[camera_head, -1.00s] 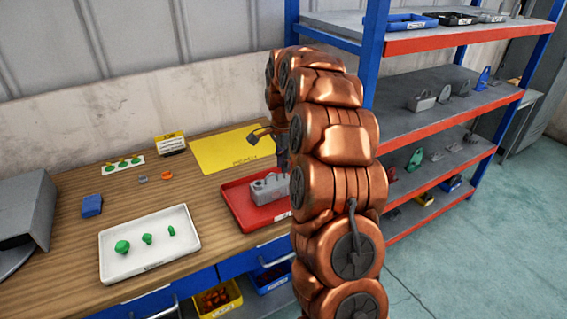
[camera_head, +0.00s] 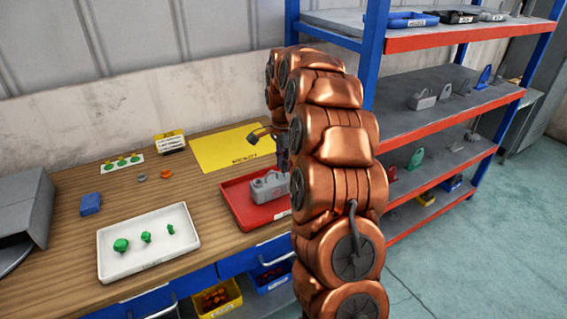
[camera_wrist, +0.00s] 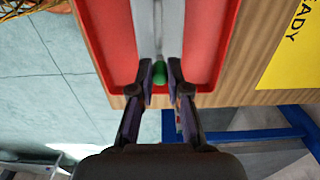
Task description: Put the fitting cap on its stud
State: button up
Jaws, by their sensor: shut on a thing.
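My gripper (camera_wrist: 160,82) shows in the wrist view, its dark fingers closed on a small green piece (camera_wrist: 160,72). Whether this piece is a cap I cannot tell. It is over the red tray (camera_wrist: 105,60), close to the grey part (camera_wrist: 145,25) there; contact is unclear. In the head view my copper arm hides most of the gripper. The grey part (camera_head: 268,187) also shows there in the red tray (camera_head: 240,208). Three green pieces of different sizes, a large (camera_head: 121,245), a medium (camera_head: 146,237) and a small one (camera_head: 169,228), lie in the white tray (camera_head: 150,256).
A white card (camera_head: 108,169) with yellow-and-green pieces lies at the back left. A blue block (camera_head: 90,203), a grey ring (camera_head: 141,177), an orange ring (camera_head: 166,173) and a yellow mat (camera_head: 225,155) are on the bench. A blue-and-red shelf (camera_head: 450,124) stands at the right.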

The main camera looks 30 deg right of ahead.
jog(key=shift+f+b, duration=0.8)
jog(key=shift+f, duration=0.05)
dwell(0.6)
jog(key=o, duration=0.7)
jog(key=shift+r, duration=0.1)
jog(key=shift+r, duration=5.9)
